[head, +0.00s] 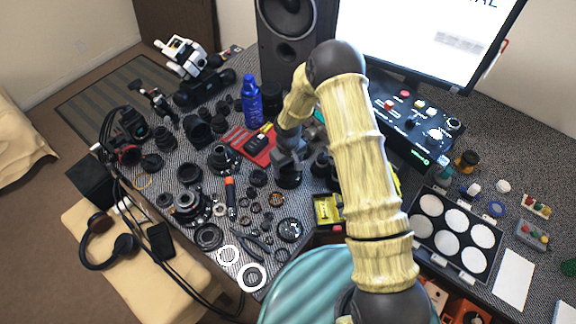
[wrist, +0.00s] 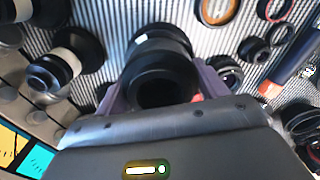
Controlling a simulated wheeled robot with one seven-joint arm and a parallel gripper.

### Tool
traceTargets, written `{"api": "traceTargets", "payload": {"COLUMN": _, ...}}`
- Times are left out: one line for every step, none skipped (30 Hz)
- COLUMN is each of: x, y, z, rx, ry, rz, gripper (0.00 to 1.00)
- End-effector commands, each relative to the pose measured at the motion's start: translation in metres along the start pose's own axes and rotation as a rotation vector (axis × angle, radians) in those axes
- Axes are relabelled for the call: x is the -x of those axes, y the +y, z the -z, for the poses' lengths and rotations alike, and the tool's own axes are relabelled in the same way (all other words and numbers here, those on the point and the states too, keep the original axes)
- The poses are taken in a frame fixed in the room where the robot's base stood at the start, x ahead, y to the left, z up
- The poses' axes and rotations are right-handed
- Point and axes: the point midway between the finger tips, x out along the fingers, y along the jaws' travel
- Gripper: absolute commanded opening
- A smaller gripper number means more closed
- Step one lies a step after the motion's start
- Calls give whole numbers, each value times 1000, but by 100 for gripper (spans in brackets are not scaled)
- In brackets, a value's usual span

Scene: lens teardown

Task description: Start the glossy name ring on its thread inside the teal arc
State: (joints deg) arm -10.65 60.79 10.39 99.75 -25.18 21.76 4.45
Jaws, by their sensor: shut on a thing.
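My gripper (head: 289,163) is over the middle of the desk, pointing down at a black lens barrel (head: 289,179). In the wrist view its two purple-grey fingers stand either side of a black round part (wrist: 160,68) and are shut on it. This part has a dark round opening facing the camera and a pale line near its far end. I cannot tell whether it is the glossy name ring alone or a ring together with the barrel. Its lower end and any thread are hidden. I cannot make out a teal arc in either view.
Black lens parts and small rings crowd the desk (head: 480,172) left of my gripper. A red tray (head: 262,158) and blue bottle (head: 251,102) stand close by. A case of white discs (head: 447,268) lies right. A white-banded lens part (wrist: 62,65) is left in the wrist view.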

Motion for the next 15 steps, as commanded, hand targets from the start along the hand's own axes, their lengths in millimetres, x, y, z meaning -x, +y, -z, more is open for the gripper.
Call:
{"api": "traceTargets", "payload": {"x": -1, "y": 0, "z": 0, "rx": 0, "ry": 0, "rz": 0, "gripper": 49}}
{"api": "traceTargets", "payload": {"x": -1, "y": 0, "z": 0, "rx": 0, "ry": 0, "rz": 0, "gripper": 49}}
{"api": "traceTargets", "payload": {"x": 0, "y": 0, "z": 0, "rx": 0, "ry": 0, "rz": 0, "gripper": 49}}
{"api": "traceTargets", "payload": {"x": 0, "y": 0, "z": 0, "rx": 0, "ry": 0, "rz": 0, "gripper": 49}}
{"api": "traceTargets", "payload": {"x": 0, "y": 0, "z": 0, "rx": 0, "ry": 0, "rz": 0, "gripper": 49}}
{"api": "traceTargets", "payload": {"x": 0, "y": 0, "z": 0, "rx": 0, "ry": 0, "rz": 0, "gripper": 49}}
{"api": "traceTargets", "payload": {"x": 0, "y": 0, "z": 0, "rx": 0, "ry": 0, "rz": 0, "gripper": 49}}
{"api": "traceTargets", "payload": {"x": 0, "y": 0, "z": 0, "rx": 1, "ry": 0, "rz": 0, "gripper": 49}}
{"api": "traceTargets", "payload": {"x": 0, "y": 0, "z": 0, "rx": 1, "ry": 0, "rz": 0, "gripper": 79}}
{"api": "traceTargets", "payload": {"x": 0, "y": 0, "z": 0, "rx": 1, "ry": 0, "rz": 0, "gripper": 85}}
{"api": "traceTargets", "payload": {"x": 0, "y": 0, "z": 0, "rx": 1, "ry": 0, "rz": 0, "gripper": 91}}
{"api": "traceTargets", "payload": {"x": 0, "y": 0, "z": 0, "rx": 1, "ry": 0, "rz": 0, "gripper": 97}}
{"api": "traceTargets", "payload": {"x": 0, "y": 0, "z": 0, "rx": 1, "ry": 0, "rz": 0, "gripper": 97}}
{"api": "traceTargets", "payload": {"x": 0, "y": 0, "z": 0, "rx": 1, "ry": 0, "rz": 0, "gripper": 97}}
{"api": "traceTargets", "payload": {"x": 0, "y": 0, "z": 0, "rx": 1, "ry": 0, "rz": 0, "gripper": 97}}
